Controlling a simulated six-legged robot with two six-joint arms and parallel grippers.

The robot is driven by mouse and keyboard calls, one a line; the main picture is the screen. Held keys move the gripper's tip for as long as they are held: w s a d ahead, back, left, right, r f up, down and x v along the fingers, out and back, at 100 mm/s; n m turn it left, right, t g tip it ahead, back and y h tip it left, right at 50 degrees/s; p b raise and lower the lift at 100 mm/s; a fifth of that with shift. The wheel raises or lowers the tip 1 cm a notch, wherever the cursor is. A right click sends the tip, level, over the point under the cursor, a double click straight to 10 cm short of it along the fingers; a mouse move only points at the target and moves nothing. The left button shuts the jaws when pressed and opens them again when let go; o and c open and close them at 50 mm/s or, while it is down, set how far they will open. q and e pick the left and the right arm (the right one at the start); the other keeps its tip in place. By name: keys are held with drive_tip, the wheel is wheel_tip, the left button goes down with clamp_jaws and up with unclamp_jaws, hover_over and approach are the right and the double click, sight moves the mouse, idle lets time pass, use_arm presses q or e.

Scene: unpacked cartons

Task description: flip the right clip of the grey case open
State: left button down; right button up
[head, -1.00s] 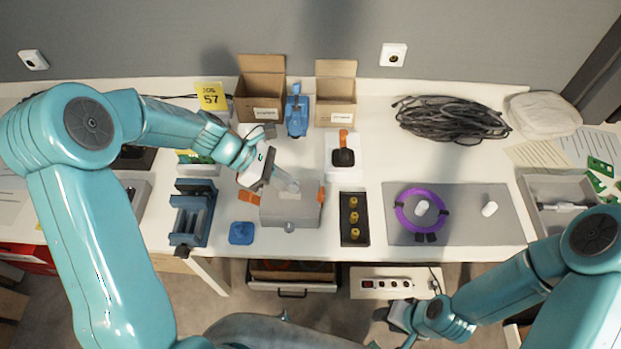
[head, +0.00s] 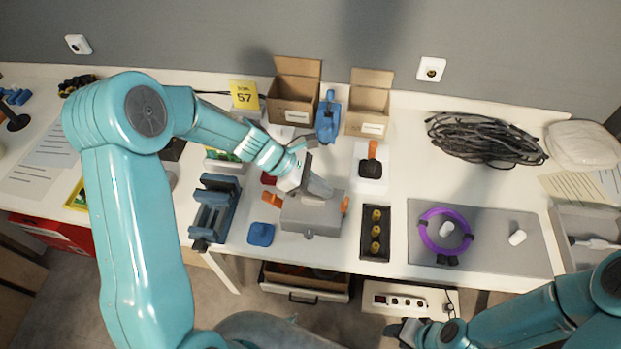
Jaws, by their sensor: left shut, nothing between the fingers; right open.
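The grey case (head: 311,221) lies near the front edge of the white table. An orange left clip (head: 272,200) and an orange right clip (head: 345,205) show at its two sides. Whether the right clip is open or closed is too small to tell. My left gripper (head: 322,190) is shut and empty over the back of the case, a little left of the right clip. It hides part of the lid; contact cannot be made out. My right gripper (head: 405,332) is open, low in front of the table, far from the case.
A blue block (head: 261,234) and a blue vise (head: 214,212) stand left of the case. A black tray (head: 375,233) with yellow pieces lies right of it. An orange-handled item (head: 371,162) on a white base and open cartons (head: 296,90) stand behind.

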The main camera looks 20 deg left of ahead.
sight(344, 207)
use_arm(q)
drive_tip(key=x, duration=0.3)
drive_tip(key=shift+s+d, duration=0.1)
drive_tip(key=shift+d, duration=0.1)
drive_tip(key=shift+d+f, duration=0.15)
drive_tip(key=shift+f, duration=0.05)
drive_tip(key=shift+r, duration=0.1)
drive_tip(key=shift+d+r+p, duration=0.1)
drive_tip(key=shift+d+p, duration=0.05)
drive_tip(key=shift+p, duration=0.4)
drive_tip(key=shift+d+y, duration=0.1)
drive_tip(key=shift+y, duration=0.2)
drive_tip(key=shift+p, duration=0.3)
